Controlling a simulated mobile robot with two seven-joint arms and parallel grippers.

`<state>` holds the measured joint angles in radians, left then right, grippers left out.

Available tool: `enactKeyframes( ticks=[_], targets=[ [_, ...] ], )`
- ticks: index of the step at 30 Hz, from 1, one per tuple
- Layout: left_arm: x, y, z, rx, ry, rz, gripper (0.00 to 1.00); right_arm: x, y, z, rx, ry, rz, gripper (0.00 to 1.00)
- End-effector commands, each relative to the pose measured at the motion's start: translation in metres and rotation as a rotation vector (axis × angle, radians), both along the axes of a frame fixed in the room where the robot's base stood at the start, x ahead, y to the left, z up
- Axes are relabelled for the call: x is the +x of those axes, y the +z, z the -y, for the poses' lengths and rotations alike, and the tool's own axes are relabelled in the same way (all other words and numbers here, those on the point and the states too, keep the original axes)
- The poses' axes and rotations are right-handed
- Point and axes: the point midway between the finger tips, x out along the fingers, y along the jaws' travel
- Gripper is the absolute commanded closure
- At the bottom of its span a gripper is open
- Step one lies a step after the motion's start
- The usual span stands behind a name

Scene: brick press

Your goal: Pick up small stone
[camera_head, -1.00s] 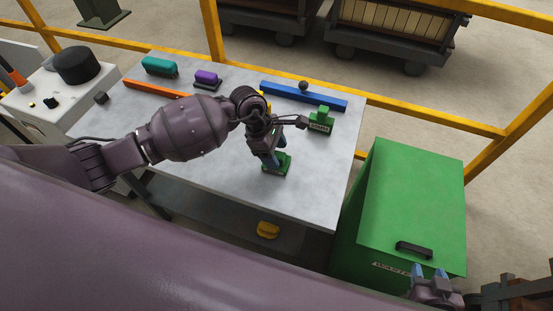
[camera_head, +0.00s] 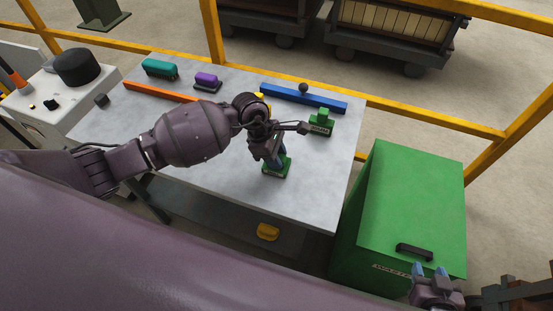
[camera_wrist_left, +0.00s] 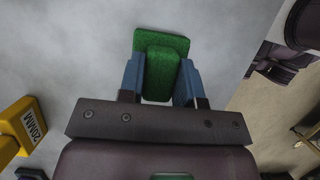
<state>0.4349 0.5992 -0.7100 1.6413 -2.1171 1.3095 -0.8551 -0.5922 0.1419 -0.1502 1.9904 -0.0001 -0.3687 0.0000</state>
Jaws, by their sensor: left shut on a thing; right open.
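My left gripper (camera_head: 275,158) is shut on a green block (camera_head: 284,170) with a narrower raised handle and a pale label on its front. In the left wrist view the green block (camera_wrist_left: 163,65) sits between the two blue fingers (camera_wrist_left: 158,82). The block is at the tabletop; I cannot tell whether it touches it. A second green labelled block (camera_head: 320,123) stands to the right, by the table's right side. My right gripper (camera_head: 430,275) is open and empty at the lower right, by the green bin. I cannot make out anything that is clearly a small stone.
The grey table (camera_head: 220,190) also holds a blue bar (camera_head: 310,98) with a dark knob, an orange bar (camera_head: 160,92), and teal (camera_head: 160,67) and purple (camera_head: 207,81) blocks. A yellow block (camera_wrist_left: 30,122) reads 20MM. A green waste bin (camera_head: 410,195) stands right.

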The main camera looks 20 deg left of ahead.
Motion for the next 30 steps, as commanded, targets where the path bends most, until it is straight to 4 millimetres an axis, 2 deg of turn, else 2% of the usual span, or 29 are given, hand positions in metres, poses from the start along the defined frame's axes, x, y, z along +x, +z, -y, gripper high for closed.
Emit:
enactKeyframes(
  ticks=[5, 8, 21, 27, 30],
  targets=[
    [0.001, 0.011, 0.0, -0.001, 0.0, 0.004, 1.0, -0.003, -0.002, 0.001, 0.0, -0.002, -0.006, 0.55],
    [0.001, 0.026, 0.0, 0.0, -0.003, 0.006, 1.0, -0.006, -0.003, 0.001, 0.0, -0.004, -0.011, 0.55],
    [0.001, 0.135, 0.0, 0.0, -0.002, 0.007, 1.0, -0.008, -0.008, 0.001, 0.0, -0.004, -0.016, 0.55],
    [0.001, 0.173, 0.0, 0.001, -0.002, 0.005, 1.0, -0.004, -0.007, 0.001, 0.0, -0.002, -0.009, 0.55],
    [0.001, 0.186, 0.0, 0.0, 0.001, 0.004, 1.0, -0.002, -0.007, 0.0, 0.0, 0.0, -0.004, 0.55]
  ],
)
